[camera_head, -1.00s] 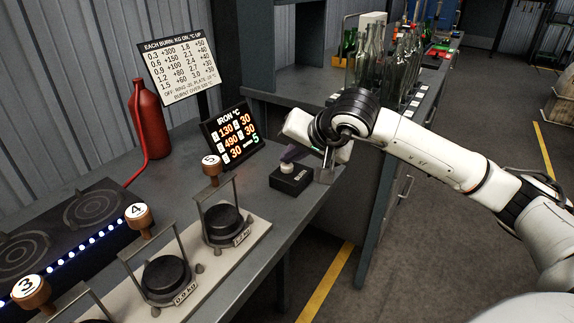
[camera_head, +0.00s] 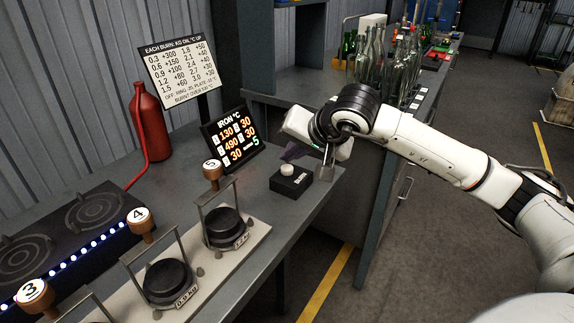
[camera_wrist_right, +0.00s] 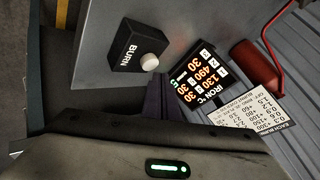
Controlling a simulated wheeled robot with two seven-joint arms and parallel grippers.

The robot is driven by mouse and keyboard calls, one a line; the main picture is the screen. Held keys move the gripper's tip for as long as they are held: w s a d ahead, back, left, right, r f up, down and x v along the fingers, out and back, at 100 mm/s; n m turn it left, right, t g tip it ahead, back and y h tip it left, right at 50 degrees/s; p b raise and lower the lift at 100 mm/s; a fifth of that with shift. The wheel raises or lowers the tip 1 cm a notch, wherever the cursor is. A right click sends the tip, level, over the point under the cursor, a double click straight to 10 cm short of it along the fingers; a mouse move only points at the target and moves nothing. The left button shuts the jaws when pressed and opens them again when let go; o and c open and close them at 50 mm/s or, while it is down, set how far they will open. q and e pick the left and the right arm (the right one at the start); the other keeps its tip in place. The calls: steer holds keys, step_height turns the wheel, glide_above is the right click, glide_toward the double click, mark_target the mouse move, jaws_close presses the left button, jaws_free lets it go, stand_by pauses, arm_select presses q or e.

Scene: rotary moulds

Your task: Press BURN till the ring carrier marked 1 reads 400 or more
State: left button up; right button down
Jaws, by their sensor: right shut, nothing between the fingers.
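The BURN box (camera_head: 291,183) is a small black block with a white round button (camera_head: 287,169) on top. It also shows with its BURN label in the right wrist view (camera_wrist_right: 131,58). My right gripper (camera_head: 297,153) is shut and empty, just above and behind the button, apart from it. The IRON °C display (camera_head: 231,136) reads 130 beside 1 and 490 beside 2; the other iron readings are 30. A green 5 shows at its lower right. Carriers marked 3 (camera_head: 33,291), 4 (camera_head: 140,222) and 5 (camera_head: 212,169) are in view; the carrier marked 1 is not. My left gripper is out of view.
A burn chart (camera_head: 178,72) stands behind the display. A red bottle (camera_head: 150,120) with a red hose stands left. A dark hot plate (camera_head: 95,209) lies at left. Glass bottles (camera_head: 405,55) stand on the far bench.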

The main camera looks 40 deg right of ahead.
mark_target(290, 170)
steer(key=shift+r+p, duration=1.75)
steer(key=shift+r, duration=0.85)
steer(key=shift+f, duration=0.1)
